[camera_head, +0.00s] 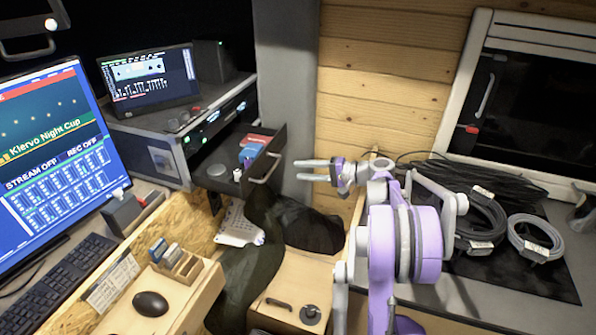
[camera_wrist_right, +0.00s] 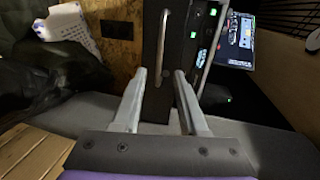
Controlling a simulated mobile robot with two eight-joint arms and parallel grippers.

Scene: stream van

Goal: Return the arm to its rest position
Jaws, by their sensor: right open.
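My right arm (camera_head: 405,245), purple and grey, rises from the bottom right in the head view and bends toward the left. My right gripper (camera_head: 298,170) is open and empty, with its fingers pointing left. It is apart from and to the right of the open drawer (camera_head: 265,168) of the dark equipment rack. In the right wrist view, the gripper's two fingers (camera_wrist_right: 158,100) are spread, with the drawer's dark front and metal handle (camera_wrist_right: 170,45) beyond them. My left gripper is not in view.
A desk at left holds a large monitor (camera_head: 55,150), a keyboard (camera_head: 60,285) and a black mouse (camera_head: 150,303). Cable coils (camera_head: 480,225) lie on the right counter. A wooden wall (camera_head: 380,80) stands behind the arm. Dark cloth (camera_head: 305,225) lies below the drawer.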

